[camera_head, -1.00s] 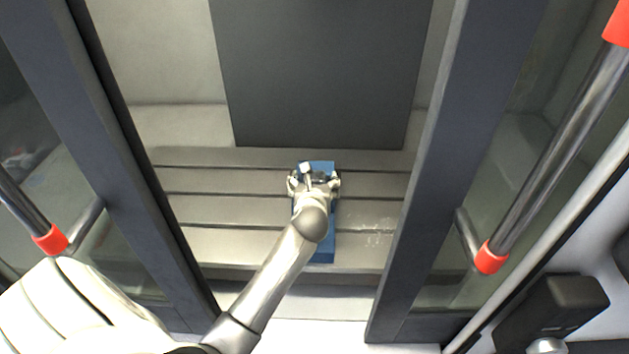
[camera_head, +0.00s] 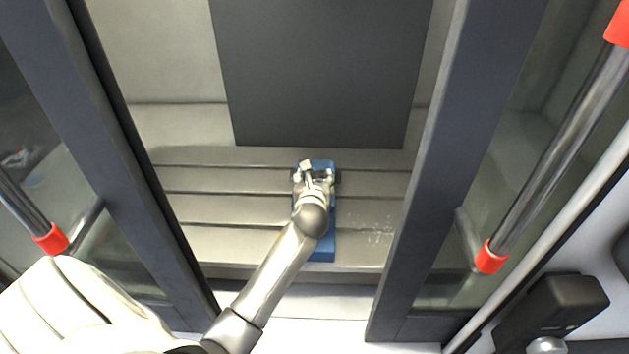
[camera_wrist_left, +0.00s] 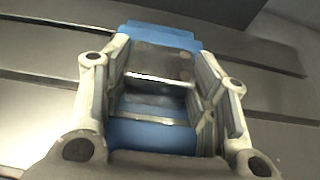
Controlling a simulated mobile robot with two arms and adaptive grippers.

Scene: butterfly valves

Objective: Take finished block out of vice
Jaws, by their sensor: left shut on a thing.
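The blue vice (camera_head: 323,247) lies on the slatted metal bed inside the machine. It also shows in the left wrist view (camera_wrist_left: 160,34), with blue parts before and behind the fingers. My left gripper (camera_head: 315,178) is over the far part of the vice, its fingers drawn in. In the left wrist view its two fingers (camera_wrist_left: 163,75) stand on either side of a grey metal block (camera_wrist_left: 154,98) and are shut on it. The block sits between the vice's jaws; I cannot tell whether it touches them. My right gripper is not in view.
The left door frame (camera_head: 135,150) and right door frame (camera_head: 425,170) bound the opening. Handles with red ends (camera_head: 490,257) stick out from the doors.

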